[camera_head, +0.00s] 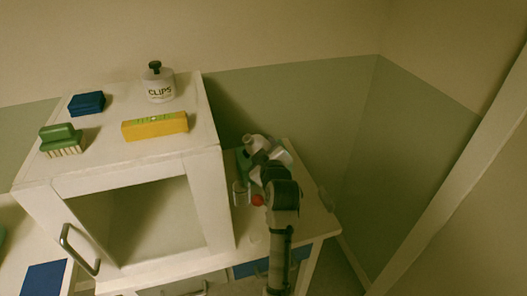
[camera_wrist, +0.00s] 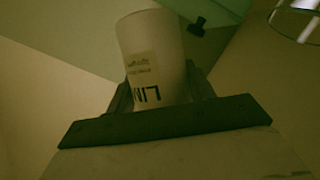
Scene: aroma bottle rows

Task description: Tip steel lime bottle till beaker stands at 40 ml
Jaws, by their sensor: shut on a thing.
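In the wrist view the lime bottle (camera_wrist: 150,55), pale with a label reading "LIM", is between the fingers of my gripper (camera_wrist: 160,90). My gripper is shut on it. A clear glass rim (camera_wrist: 296,22), which looks like the beaker's, shows at the upper right, apart from the bottle. In the head view the clear beaker (camera_head: 242,193) stands on the table just left of my arm. A pale shape (camera_head: 251,141), seemingly the held bottle, is above and behind it. Liquid level and markings cannot be read.
A white cabinet (camera_head: 130,186) with an open front stands left of the beaker. On it are a green brush (camera_head: 61,138), blue block (camera_head: 87,103), yellow level (camera_head: 155,125) and clips jar (camera_head: 159,86). A red ball-like thing (camera_head: 257,200) is beside the beaker. A wall closes off the back.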

